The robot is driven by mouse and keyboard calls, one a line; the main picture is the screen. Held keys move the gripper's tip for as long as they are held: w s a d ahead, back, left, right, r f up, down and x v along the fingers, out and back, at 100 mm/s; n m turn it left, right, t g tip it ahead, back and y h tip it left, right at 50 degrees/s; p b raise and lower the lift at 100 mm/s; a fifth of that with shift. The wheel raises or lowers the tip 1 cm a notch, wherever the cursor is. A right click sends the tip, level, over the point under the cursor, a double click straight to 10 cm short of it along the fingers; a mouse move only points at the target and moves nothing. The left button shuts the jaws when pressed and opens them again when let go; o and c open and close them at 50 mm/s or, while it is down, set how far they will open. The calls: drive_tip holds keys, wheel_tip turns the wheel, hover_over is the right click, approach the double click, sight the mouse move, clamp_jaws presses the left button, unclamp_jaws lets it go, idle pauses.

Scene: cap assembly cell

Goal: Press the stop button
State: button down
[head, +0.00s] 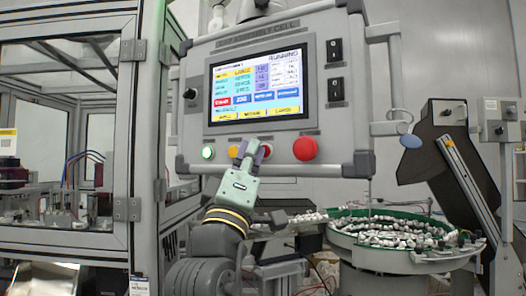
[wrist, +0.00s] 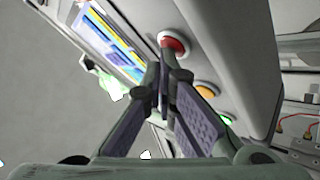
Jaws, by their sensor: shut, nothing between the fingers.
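The grey control panel (head: 192,130) carries a row of round buttons under its screen. A large red mushroom button (head: 305,148) is at the right of the row. A smaller red button (head: 267,150) is partly hidden behind my gripper (head: 254,147). My gripper is shut and empty, with its fingertips raised in front of the row, left of the large button. In the wrist view a red button (wrist: 173,45) with a pale rim lies just beyond my fingertips (wrist: 166,73). I cannot tell whether the fingertips touch the panel, and no button label is readable.
A yellow-orange button (head: 234,151) and a lit green button (head: 208,152) are left of my gripper. The lit screen (head: 258,85) is above, with black switches (head: 335,90) beside it. A green-rimmed bowl of white caps (head: 390,229) stands at the lower right.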

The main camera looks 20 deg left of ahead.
idle(0.6)
drive_tip(key=shift+s+a, duration=0.1)
drive_tip(key=shift+s, duration=0.35)
drive_tip(key=s+a, duration=0.1)
drive_tip(key=s, duration=0.5)
idle(0.9)
